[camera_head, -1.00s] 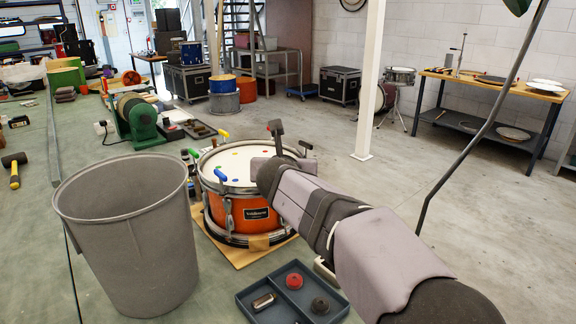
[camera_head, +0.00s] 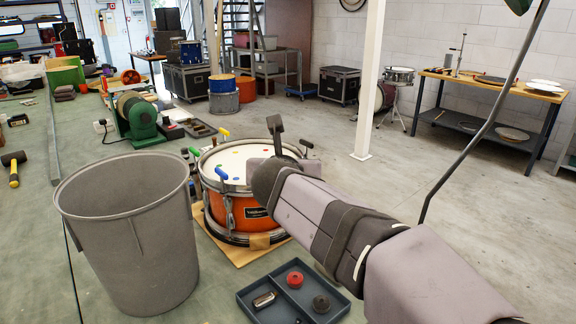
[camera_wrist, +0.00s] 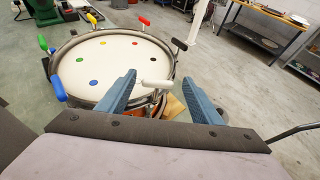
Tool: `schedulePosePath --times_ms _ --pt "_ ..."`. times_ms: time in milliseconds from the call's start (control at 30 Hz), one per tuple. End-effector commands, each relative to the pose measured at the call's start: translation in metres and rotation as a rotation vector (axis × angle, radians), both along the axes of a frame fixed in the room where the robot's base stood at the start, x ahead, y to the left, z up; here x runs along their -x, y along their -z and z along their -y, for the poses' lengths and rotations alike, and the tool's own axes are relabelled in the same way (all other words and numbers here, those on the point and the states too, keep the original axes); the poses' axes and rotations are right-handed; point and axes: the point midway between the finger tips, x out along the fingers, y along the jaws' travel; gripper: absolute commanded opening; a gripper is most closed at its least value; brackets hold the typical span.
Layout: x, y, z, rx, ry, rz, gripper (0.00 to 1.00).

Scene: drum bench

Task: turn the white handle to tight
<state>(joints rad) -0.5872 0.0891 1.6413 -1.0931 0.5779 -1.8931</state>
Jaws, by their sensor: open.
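The drum (camera_head: 247,208) is orange with a white head and a metal rim, and sits on a wooden board (camera_head: 262,242). In the wrist view, handles in several colours ring the drum head (camera_wrist: 110,62). The white handle (camera_wrist: 156,84) is on the near rim and lies about level, pointing to the left. My gripper (camera_wrist: 165,82) is open, with one blue-grey finger on each side of the white handle and apart from it. In the head view my arm hides the white handle and the gripper fingers.
A blue handle (camera_wrist: 57,88) and a black handle (camera_wrist: 179,44) stand on the rim to either side. A large grey bin (camera_head: 132,230) stands left of the drum. A divided tray (camera_head: 292,296) with small parts lies in front. A green machine (camera_head: 137,118) stands behind.

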Motion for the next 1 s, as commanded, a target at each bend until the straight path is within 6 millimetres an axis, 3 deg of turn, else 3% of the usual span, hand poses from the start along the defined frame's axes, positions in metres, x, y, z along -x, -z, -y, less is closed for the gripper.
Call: schedulePosePath --times_ms 433,567,633,967,1000 --pt "0.011 -0.004 0.001 0.0 0.0 -0.001 0.59" --pt "0.011 -0.006 0.001 -0.001 0.001 0.0 0.28" --pt "0.01 -0.01 0.002 -0.001 0.003 0.001 0.28" --pt "0.01 -0.063 0.002 -0.004 0.002 0.01 0.28" --pt "0.0 -0.067 -0.001 -0.008 -0.013 0.03 0.28"
